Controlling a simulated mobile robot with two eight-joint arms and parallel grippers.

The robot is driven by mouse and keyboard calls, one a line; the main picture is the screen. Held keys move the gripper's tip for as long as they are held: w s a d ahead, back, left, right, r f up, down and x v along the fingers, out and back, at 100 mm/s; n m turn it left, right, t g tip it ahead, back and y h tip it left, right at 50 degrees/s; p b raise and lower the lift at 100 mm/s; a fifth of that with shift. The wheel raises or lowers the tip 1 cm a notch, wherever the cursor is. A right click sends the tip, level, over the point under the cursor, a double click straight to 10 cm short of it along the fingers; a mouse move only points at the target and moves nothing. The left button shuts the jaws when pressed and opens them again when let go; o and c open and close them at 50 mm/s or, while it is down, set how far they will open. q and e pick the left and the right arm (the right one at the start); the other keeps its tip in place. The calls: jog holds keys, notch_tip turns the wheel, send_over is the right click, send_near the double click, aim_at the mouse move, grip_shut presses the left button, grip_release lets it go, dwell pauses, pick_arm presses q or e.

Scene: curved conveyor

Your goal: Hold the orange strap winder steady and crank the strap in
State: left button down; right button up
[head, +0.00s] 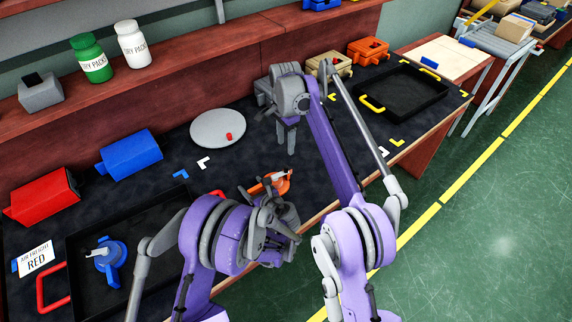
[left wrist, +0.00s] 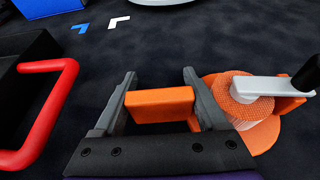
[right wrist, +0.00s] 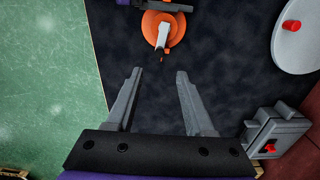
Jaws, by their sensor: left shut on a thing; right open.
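The orange strap winder (head: 278,183) lies on the dark bench mat near the front edge, partly hidden by my left arm in the head view. In the left wrist view its round strap roll (left wrist: 243,108), white crank arm (left wrist: 268,87) and dark knob (left wrist: 308,74) show. My left gripper (left wrist: 160,100) is shut on the winder's orange handle block (left wrist: 160,104). My right gripper (head: 288,150) is open and empty above the mat, apart from the winder. In the right wrist view the winder (right wrist: 162,30) lies ahead of my right gripper (right wrist: 152,80).
A black tray with red handles (left wrist: 52,115) stands left of the winder, holding a blue winder (head: 108,262). A round grey plate with a red piece (head: 218,128) lies behind. Another black tray (head: 402,93) is at right. Mat between is clear.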

aim_at(286, 166)
notch_tip(286, 166, down, 11)
jog(key=shift+r, duration=0.1)
dwell(0.3)
grip_shut()
